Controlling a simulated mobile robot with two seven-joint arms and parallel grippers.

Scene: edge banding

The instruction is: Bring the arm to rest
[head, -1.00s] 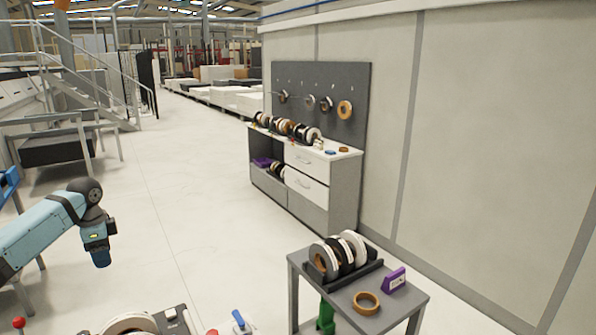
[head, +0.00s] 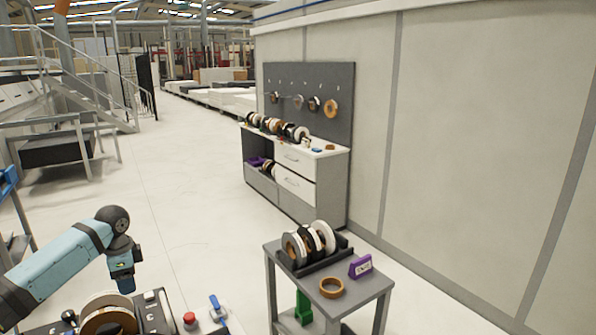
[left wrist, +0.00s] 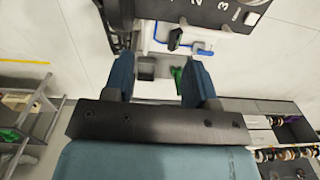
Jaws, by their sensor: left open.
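My left arm comes in from the left of the head view, bent at a dark round joint. My left gripper (head: 126,284) points down at the arm's end, above the floor and beside the machine at the bottom edge. In the left wrist view its two blue fingers (left wrist: 160,85) stand wide apart with nothing between them. My right arm and gripper are in neither view.
A machine with a red button (head: 190,318) lies near my left gripper. A cabinet (head: 318,190) stands by the wall. Floor between is clear.

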